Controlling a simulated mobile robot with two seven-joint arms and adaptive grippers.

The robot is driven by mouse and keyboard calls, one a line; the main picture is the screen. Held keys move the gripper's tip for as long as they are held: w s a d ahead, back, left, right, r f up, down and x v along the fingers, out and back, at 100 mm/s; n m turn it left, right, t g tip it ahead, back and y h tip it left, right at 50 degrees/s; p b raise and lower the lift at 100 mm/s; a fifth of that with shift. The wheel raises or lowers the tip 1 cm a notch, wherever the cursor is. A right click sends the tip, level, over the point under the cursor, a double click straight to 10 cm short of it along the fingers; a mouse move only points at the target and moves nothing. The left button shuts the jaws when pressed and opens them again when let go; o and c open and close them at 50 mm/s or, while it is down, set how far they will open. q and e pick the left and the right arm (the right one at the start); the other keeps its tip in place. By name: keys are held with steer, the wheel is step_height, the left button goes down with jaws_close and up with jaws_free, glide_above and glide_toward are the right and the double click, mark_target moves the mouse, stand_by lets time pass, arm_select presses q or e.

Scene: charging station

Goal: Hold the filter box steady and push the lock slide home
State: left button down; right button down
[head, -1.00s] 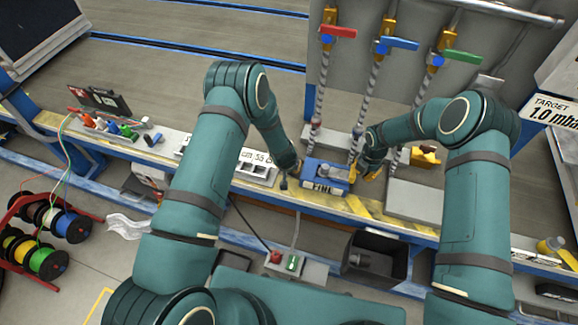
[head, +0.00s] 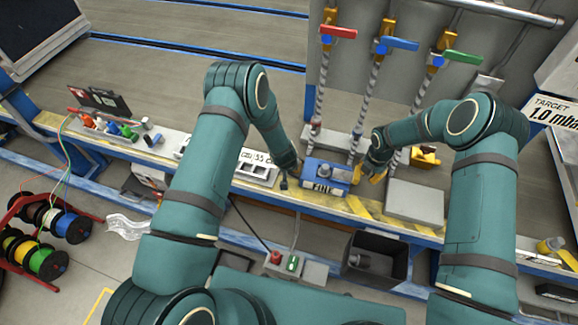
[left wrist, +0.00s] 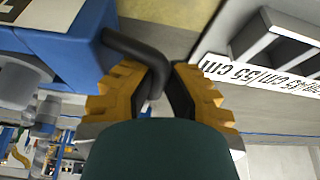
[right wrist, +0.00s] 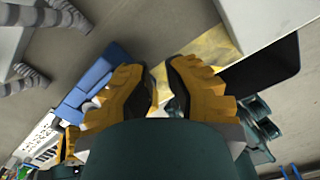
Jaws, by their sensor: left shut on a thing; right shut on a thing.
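The blue filter box (head: 325,173) with a white label stands near the front edge of the bench. Its blue side fills the upper left of the left wrist view (left wrist: 62,52), and it also shows left of centre in the right wrist view (right wrist: 92,80). My left gripper (head: 284,183) is at its left side, shut on the bent black handle (left wrist: 135,46). My right gripper (head: 376,177) is on the box's right side, apart from its blue body, with its jaws drawn in. What lies between its fingers cannot be made out. I cannot make out the lock slide.
A grey block (head: 415,200) stands right of the right gripper. A grey slotted tray (head: 258,172) lies left of the box. Hoses with red, blue and green valve handles (head: 397,44) rise behind. A black bin (head: 375,258) is below the bench front.

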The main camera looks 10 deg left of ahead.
mark_target(359, 177)
step_height(359, 177, up, 6)
steer(key=shift+s+r, duration=0.2)
steer(key=shift+s, duration=0.1)
stand_by(0.8)
steer(key=shift+d, duration=0.1)
steer(key=shift+c, duration=0.3)
jaws_free()
steer(key=a+r+m, duration=0.3)
steer(key=r+m, duration=0.1)
steer(key=m, duration=0.8)
step_height(359, 177, down, 12)
steer(key=shift+s+a+f, duration=0.1)
steer(key=shift+a, duration=0.05)
